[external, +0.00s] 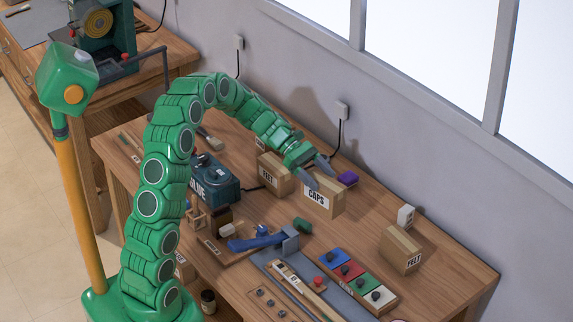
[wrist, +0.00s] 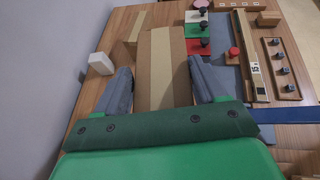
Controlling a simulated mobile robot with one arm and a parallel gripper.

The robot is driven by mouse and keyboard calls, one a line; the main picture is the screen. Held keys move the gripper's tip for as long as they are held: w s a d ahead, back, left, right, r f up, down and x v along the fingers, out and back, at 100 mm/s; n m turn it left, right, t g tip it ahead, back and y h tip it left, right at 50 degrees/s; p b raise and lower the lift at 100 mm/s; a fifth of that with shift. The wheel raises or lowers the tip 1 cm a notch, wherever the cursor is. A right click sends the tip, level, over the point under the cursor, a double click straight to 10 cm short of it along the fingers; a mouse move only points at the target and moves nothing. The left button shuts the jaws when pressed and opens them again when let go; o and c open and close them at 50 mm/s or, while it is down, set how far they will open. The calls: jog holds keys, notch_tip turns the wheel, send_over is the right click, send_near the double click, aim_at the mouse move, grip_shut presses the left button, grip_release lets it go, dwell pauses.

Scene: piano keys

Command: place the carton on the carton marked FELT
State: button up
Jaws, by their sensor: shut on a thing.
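My gripper (external: 321,177) is shut on a brown carton labelled CAPS (external: 323,202), with its fingers on two sides near the top. In the wrist view the carton (wrist: 166,75) sits between the grey fingers (wrist: 160,68). It looks upright; whether its base is clear of the table is hard to tell. The carton marked FELT (external: 401,250) stands on the table to the right, apart from the held one. In the wrist view it shows partly behind the held carton (wrist: 134,32).
Another labelled carton (external: 274,175) stands close left of the held one. A white block (external: 405,215) stands near the FELT carton, and a purple block (external: 347,179) lies behind my gripper. A strip of coloured knobbed blocks (external: 348,270) lies in front. The wall runs along the back.

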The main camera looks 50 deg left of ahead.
jog(key=s+d+r+m+g, duration=0.1)
jog(key=d+r, duration=0.4)
jog(key=d, duration=0.5)
jog(key=s+d+r+m+g, duration=0.1)
jog(key=d+r, duration=0.4)
jog(key=d, duration=0.5)
jog(key=w+d+f, duration=0.3)
jog(key=w+f, duration=1)
jog(key=w, duration=0.1)
jog(key=shift+d, duration=0.25)
jog(key=shift+f, duration=0.2)
jog(key=o, duration=1.6)
